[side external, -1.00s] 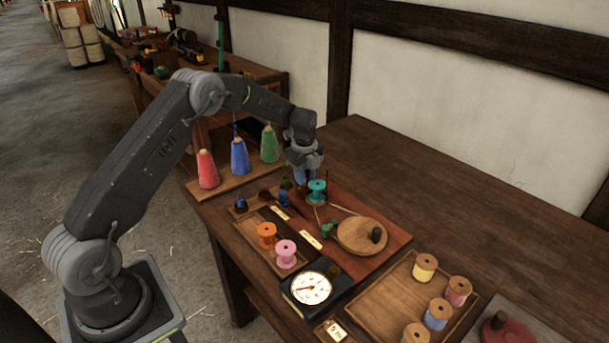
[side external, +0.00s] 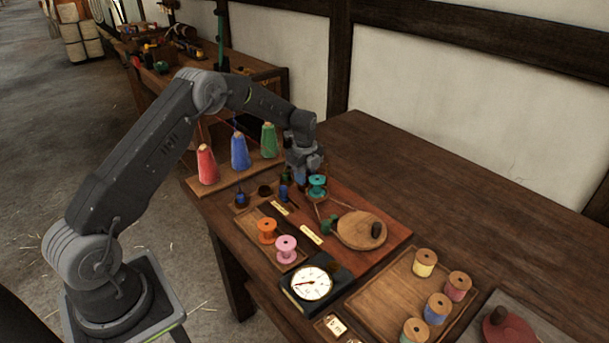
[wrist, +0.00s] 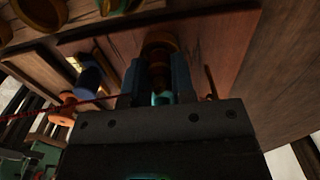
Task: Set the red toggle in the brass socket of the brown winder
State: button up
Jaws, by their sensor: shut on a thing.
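My gripper (wrist: 158,80) is shut on a dark, reddish-brown piece (wrist: 158,76), which I take to be the red toggle; shadow hides its true colour. The piece stands between the two blue fingers. A brass ring (wrist: 160,40), apparently the socket, is just beyond the piece in the wrist view; I cannot tell whether they touch. In the side view my gripper (side external: 303,176) points down behind the teal spool (side external: 317,185), low over the far end of the red-brown board (side external: 392,246). The toggle and the socket are not clear there. The board carries a round wooden disc (side external: 352,232) with a dark knob.
Red, blue and green cones (side external: 239,152) stand on a rack left of my gripper. Orange (side external: 266,231) and pink (side external: 286,247) spools sit in front. A dial (side external: 312,284) and a spool tray (side external: 384,302) are nearer. The bench's back right is clear.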

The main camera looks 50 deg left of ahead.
jog(key=shift+f, duration=0.15)
jog(key=o, duration=0.8)
jog(key=shift+o, duration=0.4)
jog(key=o, duration=0.3)
jog(key=shift+r, duration=4.05)
